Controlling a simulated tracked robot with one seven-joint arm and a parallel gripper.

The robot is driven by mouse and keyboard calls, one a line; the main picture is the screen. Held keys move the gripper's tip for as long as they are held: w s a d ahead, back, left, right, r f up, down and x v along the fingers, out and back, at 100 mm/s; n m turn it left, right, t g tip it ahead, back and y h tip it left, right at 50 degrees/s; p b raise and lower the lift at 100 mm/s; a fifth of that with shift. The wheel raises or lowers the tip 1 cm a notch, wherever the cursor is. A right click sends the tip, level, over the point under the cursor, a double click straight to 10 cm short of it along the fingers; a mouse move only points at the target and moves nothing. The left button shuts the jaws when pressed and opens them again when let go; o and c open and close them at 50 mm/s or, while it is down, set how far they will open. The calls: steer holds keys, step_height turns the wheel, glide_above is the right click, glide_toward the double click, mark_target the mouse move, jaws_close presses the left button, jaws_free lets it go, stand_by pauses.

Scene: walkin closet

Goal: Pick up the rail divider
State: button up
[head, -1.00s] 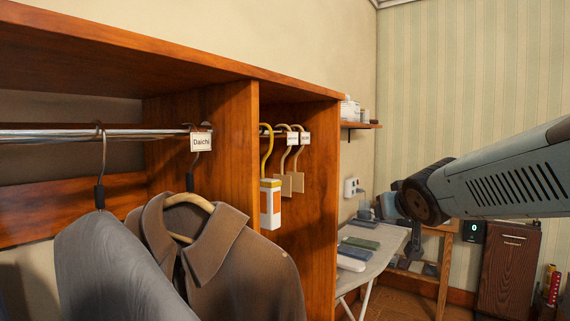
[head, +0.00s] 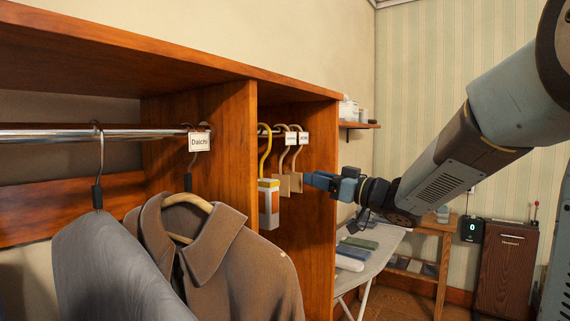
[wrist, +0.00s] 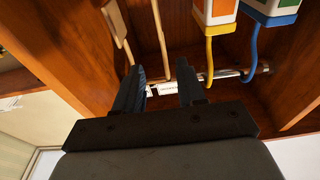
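Small white labelled tags, which look like rail dividers, sit on the short rail in the right closet bay (head: 304,138). One reading "Daichi" (head: 200,142) hangs on the longer left rail. My gripper (head: 309,180) is at the right bay's opening, lower in the picture than the tags and close beside a hanging wooden block (head: 296,183). In the wrist view my gripper (wrist: 160,88) is open, with a gap between its fingers. A white tag (wrist: 168,90) shows beyond that gap, partly hidden by the fingers. I cannot tell the remaining distance.
A yellow-hooked white and orange box (head: 268,203) hangs left of the wooden blocks. A blue-hooked box (wrist: 272,12) shows in the wrist view. The closet's side panel (head: 318,240) stands close to my gripper. A brown coat (head: 225,255) hangs at left; an ironing board (head: 375,240) stands at right.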

mark_target(281, 160)
steer(key=shift+x, duration=6.7)
steer(key=shift+s+a, duration=0.1)
steer(key=shift+s, duration=0.15)
steer(key=shift+c, duration=0.3)
jaws_close()
